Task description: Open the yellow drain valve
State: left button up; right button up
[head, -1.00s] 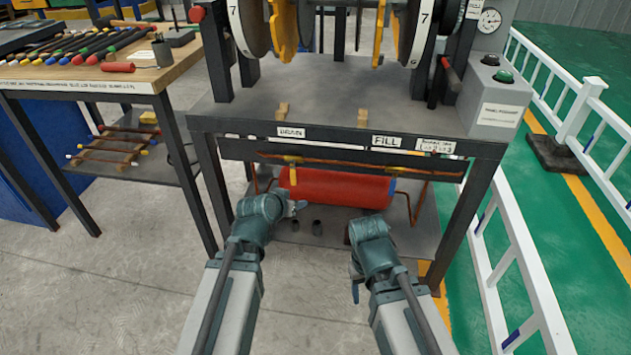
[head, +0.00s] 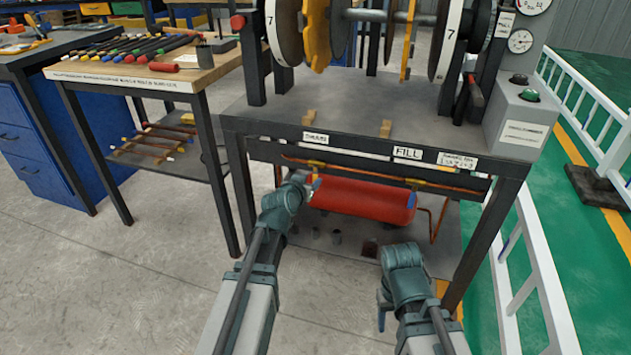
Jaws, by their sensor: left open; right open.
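A small yellow valve handle (head: 316,163) sits on the copper pipe under the machine table, below a small white label (head: 316,138) too blurred to read. A second small orange-yellow valve part (head: 414,182) is on the same pipe, below the FILL label (head: 407,153). My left gripper (head: 306,181) is just below the left valve, in front of the left end of the red tank; I cannot tell whether it touches anything. It is open. My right gripper (head: 382,311) is open and low in front of the table, pointing down, away from the valves.
The red tank (head: 365,199) lies under the table (head: 390,98), above a lower shelf with small dark cups (head: 337,236). Table legs stand on both sides. A tool bench (head: 120,80) is at left, a white railing (head: 535,270) at right.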

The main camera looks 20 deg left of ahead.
aim_at(315, 176)
pick_arm(q)
jog(key=b+x, duration=0.2)
jog(key=x, duration=0.5)
grip_shut()
dwell(1.4)
